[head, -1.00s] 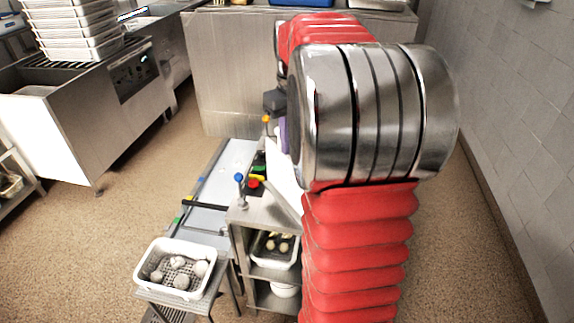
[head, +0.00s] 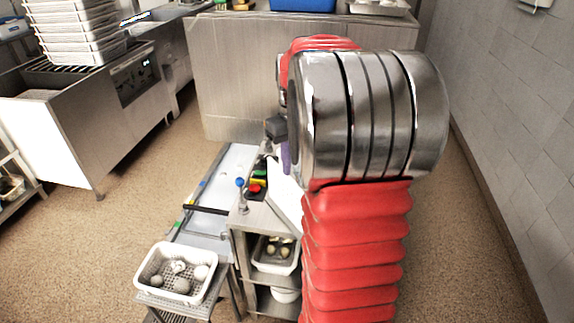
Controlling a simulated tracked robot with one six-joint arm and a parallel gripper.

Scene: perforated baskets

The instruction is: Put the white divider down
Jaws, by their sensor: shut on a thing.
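A flat white panel, which looks like the white divider (head: 285,190), stands out at the left of my arm, tilted, above the steel stand. Its right part is hidden by my arm. My gripper (head: 286,158) shows only as a dark block and a purple piece at the panel's upper end. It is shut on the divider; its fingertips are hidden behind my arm. I cannot tell whether the divider touches the stand.
A steel stand (head: 240,222) with shelves holds a white basket (head: 272,268) and a bowl (head: 285,295). A white perforated basket (head: 144,268) with several round things sits on a small table at the front left. A conveyor (head: 207,222) runs behind it. Floor is clear at left.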

